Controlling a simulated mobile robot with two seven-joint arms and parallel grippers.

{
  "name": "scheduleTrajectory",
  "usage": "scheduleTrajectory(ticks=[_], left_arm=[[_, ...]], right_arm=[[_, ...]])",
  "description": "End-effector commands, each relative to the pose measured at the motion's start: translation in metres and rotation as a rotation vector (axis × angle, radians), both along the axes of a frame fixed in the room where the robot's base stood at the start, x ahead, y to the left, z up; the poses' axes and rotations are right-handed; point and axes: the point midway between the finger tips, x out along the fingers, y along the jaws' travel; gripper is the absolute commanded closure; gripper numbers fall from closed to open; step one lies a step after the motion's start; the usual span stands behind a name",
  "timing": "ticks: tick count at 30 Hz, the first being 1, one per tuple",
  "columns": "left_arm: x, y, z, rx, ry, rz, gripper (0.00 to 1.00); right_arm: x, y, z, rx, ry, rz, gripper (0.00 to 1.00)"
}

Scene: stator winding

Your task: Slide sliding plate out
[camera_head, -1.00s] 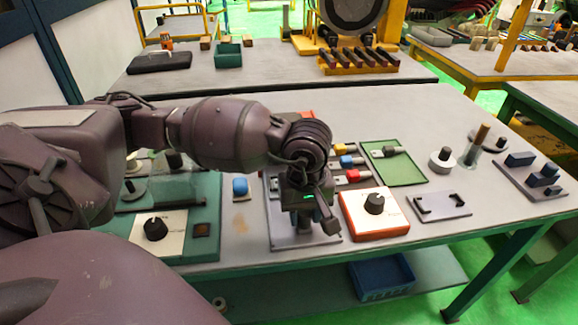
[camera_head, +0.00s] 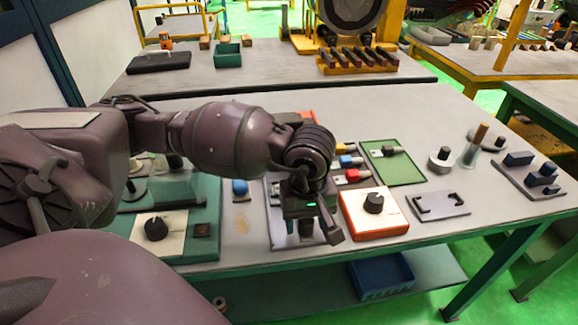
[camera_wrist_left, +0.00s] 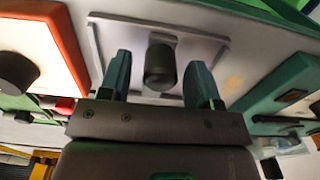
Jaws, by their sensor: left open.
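The grey sliding plate (camera_head: 281,232) lies on the bench, and a dark round knob (camera_head: 306,229) stands up from it. My left gripper (camera_head: 318,231) is above the plate, pointing down, and hides much of it in the head view. In the left wrist view the gripper (camera_wrist_left: 160,84) is open, with one finger on each side of the knob (camera_wrist_left: 159,66). A gap shows on both sides of the knob. The plate (camera_wrist_left: 205,46) spreads out behind the fingers there. My right gripper is not in view.
An orange-edged box with a black dial (camera_head: 374,203) stands just right of the gripper. A green fixture with a dial (camera_head: 156,229) is to the left. A grey plate with black brackets (camera_head: 438,205) lies further right. The bench front edge is close.

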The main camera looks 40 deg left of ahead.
Motion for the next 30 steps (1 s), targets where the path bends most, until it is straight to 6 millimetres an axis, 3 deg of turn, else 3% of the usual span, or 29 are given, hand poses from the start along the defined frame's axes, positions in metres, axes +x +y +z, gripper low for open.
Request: scheduleTrajectory(ticks=[8, 30], left_arm=[[0.0, 0.0, 0.018, 0.0, -0.004, 0.0, 0.43], [0.0, 0.0, 0.06, 0.0, -0.003, 0.0, 0.43]], right_arm=[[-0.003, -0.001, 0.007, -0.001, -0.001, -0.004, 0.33], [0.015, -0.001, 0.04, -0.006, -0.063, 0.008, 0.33]])
